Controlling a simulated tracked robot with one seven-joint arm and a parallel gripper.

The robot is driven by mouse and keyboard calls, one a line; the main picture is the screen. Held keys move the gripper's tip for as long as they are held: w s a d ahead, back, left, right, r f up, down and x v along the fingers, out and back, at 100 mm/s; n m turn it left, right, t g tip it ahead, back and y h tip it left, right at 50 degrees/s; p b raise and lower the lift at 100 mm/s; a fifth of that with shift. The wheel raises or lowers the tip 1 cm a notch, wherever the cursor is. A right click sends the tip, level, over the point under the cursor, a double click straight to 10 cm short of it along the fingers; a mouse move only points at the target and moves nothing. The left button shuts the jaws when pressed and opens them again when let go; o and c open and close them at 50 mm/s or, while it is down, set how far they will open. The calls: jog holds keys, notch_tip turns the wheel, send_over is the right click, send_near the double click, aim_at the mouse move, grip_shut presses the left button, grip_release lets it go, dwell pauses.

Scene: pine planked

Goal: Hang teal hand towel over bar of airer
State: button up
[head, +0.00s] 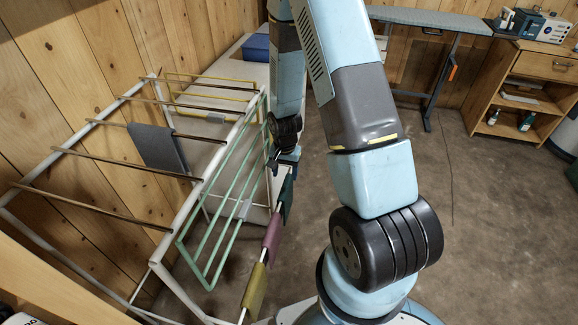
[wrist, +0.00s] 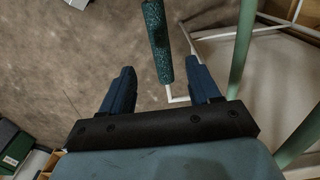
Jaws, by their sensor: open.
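The teal hand towel (wrist: 156,40) hangs folded over a low white bar on the right side of the airer. In the wrist view it is seen from above as a narrow speckled strip. In the head view the teal towel (head: 287,197) shows just below my gripper (head: 279,163), partly hidden by it. The airer (head: 160,222) has a white frame, brown bars on top and a green folding rack (head: 223,205) at its side. My gripper (wrist: 160,68) is open, with one finger on each side of the towel's near end; I cannot tell whether they touch it.
A purple cloth (head: 272,236) and an olive cloth (head: 254,288) hang further along the same low bar. A grey cloth (head: 158,148) hangs over a brown bar. A white table with a blue bin (head: 256,47) stands behind the airer. The floor (head: 480,210) to the right is clear.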

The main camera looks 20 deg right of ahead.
aim_at(285, 186)
notch_tip(285, 186, down, 11)
dwell(0.6)
jog(key=shift+c, duration=0.3)
